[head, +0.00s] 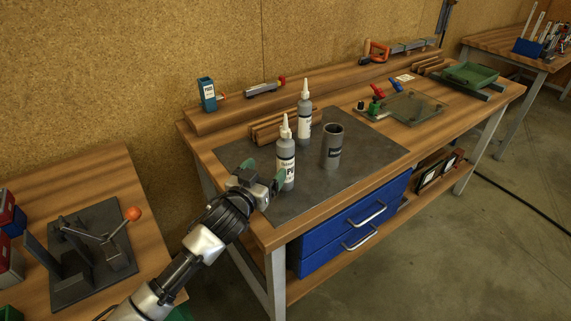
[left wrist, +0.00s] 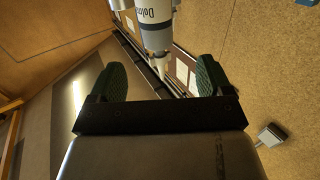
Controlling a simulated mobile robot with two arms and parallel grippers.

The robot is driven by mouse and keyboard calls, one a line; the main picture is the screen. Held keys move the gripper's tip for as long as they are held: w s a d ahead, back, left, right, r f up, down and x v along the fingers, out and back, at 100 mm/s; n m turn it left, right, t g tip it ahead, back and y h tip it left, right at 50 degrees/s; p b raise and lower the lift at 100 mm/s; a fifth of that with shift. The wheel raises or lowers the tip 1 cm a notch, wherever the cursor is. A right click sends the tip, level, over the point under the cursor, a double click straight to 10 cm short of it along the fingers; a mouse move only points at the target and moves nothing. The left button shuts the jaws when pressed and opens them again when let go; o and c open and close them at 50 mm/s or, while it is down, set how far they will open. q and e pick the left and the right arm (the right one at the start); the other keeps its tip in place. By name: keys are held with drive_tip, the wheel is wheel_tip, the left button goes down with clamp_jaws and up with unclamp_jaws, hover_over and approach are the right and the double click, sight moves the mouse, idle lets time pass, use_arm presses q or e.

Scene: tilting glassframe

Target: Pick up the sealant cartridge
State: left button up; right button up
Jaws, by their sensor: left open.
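Two grey sealant cartridges with white labels and white nozzles stand upright on the dark mat (head: 300,205). The nearer cartridge (head: 286,168) is at the mat's left part, and the farther cartridge (head: 304,122) is behind it to the right. My left gripper (head: 264,174) is open and empty, close to the left of the nearer cartridge; its right fingertip overlaps that cartridge's edge in the head view. In the left wrist view a cartridge (left wrist: 154,28) lies ahead, between the lines of my open green-padded fingers (left wrist: 158,80). Contact cannot be told. My right gripper is not in view.
A grey cylinder (head: 332,147) stands right of the cartridges. Wooden strips (head: 268,132) lie behind them. A glass-topped frame (head: 413,107) and green tray (head: 470,75) are farther right. A side table (head: 60,185) with a clamp fixture is at left. The mat's front is clear.

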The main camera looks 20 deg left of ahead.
sight(281, 151)
use_arm(q)
drive_tip(key=w, duration=0.3)
drive_tip(key=w+d, duration=0.1)
drive_tip(key=w, duration=0.1)
drive_tip(key=shift+w+p, duration=0.15)
drive_tip(key=shift+p, duration=0.15)
drive_tip(key=shift+w+d+r+p, duration=0.1)
drive_tip(key=shift+w+d+p, duration=0.1)
drive_tip(key=shift+w, duration=0.65)
drive_tip(key=shift+w+d+f+p, duration=0.1)
drive_tip(key=shift+w+d+p, duration=0.05)
drive_tip(key=shift+w, duration=0.7)
drive_tip(key=shift+w+d+r+p, duration=0.1)
drive_tip(key=shift+w+d+p, duration=0.1)
drive_tip(key=shift+w, duration=0.65)
drive_tip(key=c, duration=1.4)
drive_tip(key=shift+r, duration=0.1)
clamp_jaws()
drive_tip(key=shift+r, duration=0.1)
